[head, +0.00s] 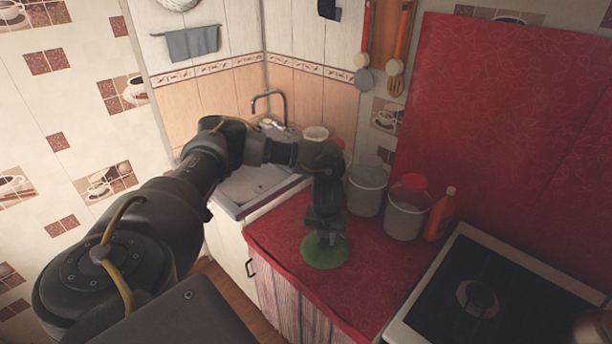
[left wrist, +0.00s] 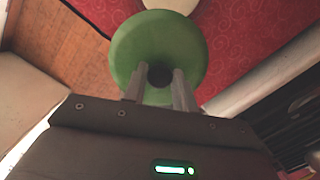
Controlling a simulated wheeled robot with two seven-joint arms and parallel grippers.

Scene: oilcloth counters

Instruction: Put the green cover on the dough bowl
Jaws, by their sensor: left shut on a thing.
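The green cover (head: 325,256) is a round disc over the red counter, near its front edge. My left gripper (head: 326,236) points down and is shut on the cover at its middle. In the left wrist view, the cover (left wrist: 125,50) lies beyond my left gripper's two fingers (left wrist: 160,90), with a dark knob (left wrist: 160,75) between them. I cannot tell whether the cover touches anything beneath it. I cannot make out the dough bowl for certain. A pale cream thing (left wrist: 172,6) shows past the cover's far edge and is partly hidden. My right gripper is not in view.
Two grey buckets (head: 366,190) (head: 405,220) and an orange bottle (head: 439,215) stand at the back of the red counter (head: 290,257). The stove (head: 480,290) is on the right, the sink (head: 252,186) at the back left. Utensils hang above.

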